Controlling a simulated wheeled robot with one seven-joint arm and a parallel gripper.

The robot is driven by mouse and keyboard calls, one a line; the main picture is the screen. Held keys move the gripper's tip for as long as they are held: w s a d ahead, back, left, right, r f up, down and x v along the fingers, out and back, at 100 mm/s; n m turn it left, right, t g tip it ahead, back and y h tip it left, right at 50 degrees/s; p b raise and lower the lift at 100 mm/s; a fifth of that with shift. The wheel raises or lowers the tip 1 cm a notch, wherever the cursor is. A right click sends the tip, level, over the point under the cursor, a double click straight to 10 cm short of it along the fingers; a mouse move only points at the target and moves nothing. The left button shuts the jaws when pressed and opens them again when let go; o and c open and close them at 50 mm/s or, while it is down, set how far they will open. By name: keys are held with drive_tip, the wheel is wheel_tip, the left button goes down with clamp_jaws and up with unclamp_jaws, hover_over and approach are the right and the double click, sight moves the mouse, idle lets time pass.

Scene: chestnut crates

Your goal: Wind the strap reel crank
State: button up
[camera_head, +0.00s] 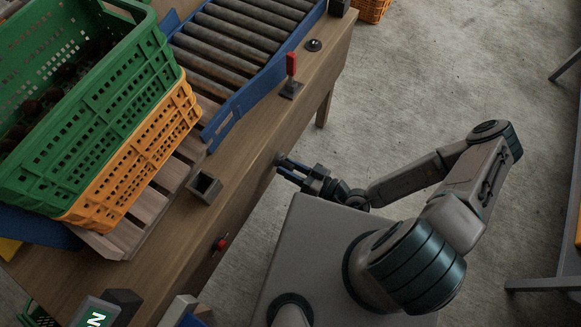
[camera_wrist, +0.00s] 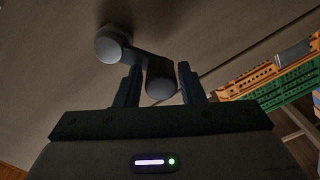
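The crank shows in the wrist view as a dark grey piece with a round hub (camera_wrist: 113,43), a short arm and a rounded handle knob (camera_wrist: 160,80). The hub sits against the brown face of the workbench. My gripper (camera_wrist: 160,68) is open, with one finger on each side of the knob. A narrow gap shows between the knob and the fingers, so I see no firm grip. In the head view my gripper (camera_head: 289,170) is at the bench's right side edge, and the crank is small there and mostly hidden. The strap cannot be made out.
The wooden bench (camera_head: 240,180) carries a green crate (camera_head: 130,90) on an orange crate (camera_head: 135,165), on a pallet (camera_head: 145,208). A roller conveyor (camera_head: 225,45), red lever (camera_head: 291,65), open box (camera_head: 205,188) and red knob (camera_head: 221,243) are nearby. Bare floor (camera_head: 430,70) lies right.

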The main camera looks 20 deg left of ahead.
drive_tip(key=shift+o, duration=0.9)
drive_tip(key=shift+s+d, duration=0.1)
drive_tip(key=s+d+b, duration=0.1)
drive_tip(key=s+d, duration=0.1)
drive_tip(key=d, duration=1.1)
drive_tip(key=shift+s+d, duration=0.2)
drive_tip(key=shift+s, duration=0.05)
